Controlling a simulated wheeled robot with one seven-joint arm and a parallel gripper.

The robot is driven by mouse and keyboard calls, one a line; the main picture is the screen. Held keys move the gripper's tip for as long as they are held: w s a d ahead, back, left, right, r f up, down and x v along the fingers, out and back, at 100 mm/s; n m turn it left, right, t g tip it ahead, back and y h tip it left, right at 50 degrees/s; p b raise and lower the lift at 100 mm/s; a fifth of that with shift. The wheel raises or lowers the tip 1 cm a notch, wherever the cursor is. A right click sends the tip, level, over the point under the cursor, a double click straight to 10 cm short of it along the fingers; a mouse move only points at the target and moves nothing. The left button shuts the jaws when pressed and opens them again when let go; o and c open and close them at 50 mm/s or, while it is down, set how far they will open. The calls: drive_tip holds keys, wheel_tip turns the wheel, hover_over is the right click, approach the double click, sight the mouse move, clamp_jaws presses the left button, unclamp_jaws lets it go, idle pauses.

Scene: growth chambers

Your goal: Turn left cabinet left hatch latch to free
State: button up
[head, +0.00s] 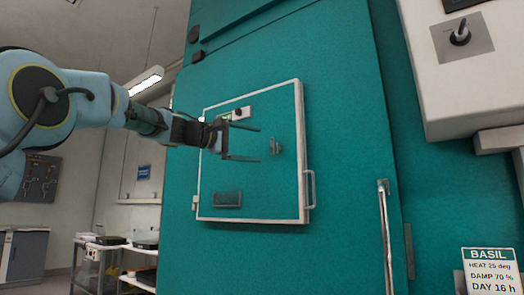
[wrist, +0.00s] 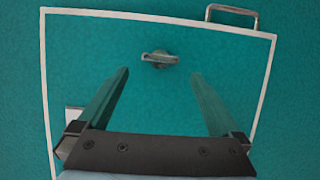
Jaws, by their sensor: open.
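The hatch (head: 240,185) is a teal panel with a white frame on the teal cabinet (head: 345,130). Its latch (head: 275,146) is a small grey turn-piece on the right half of the panel. In the wrist view the latch (wrist: 160,58) lies crosswise in the picture, ahead of the fingertips and roughly centred between them. My gripper (head: 258,144) is open and empty, its two fingers pointing at the latch with a gap left. In the wrist view my gripper (wrist: 160,78) shows both fingers apart, not touching the latch.
A pull handle (head: 311,189) is on the hatch's right edge. A long vertical door handle (head: 386,235) stands farther right. A white box with a key switch (head: 460,38) juts out at upper right. A small label plate (head: 236,114) and a dark vent (head: 228,199) sit on the hatch.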

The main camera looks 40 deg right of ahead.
drive_tip(key=a+b, duration=0.1)
drive_tip(key=a, duration=0.5)
drive_tip(key=shift+w+a, duration=0.2)
drive_tip(key=shift+w, duration=0.25)
drive_tip(key=shift+f, duration=0.1)
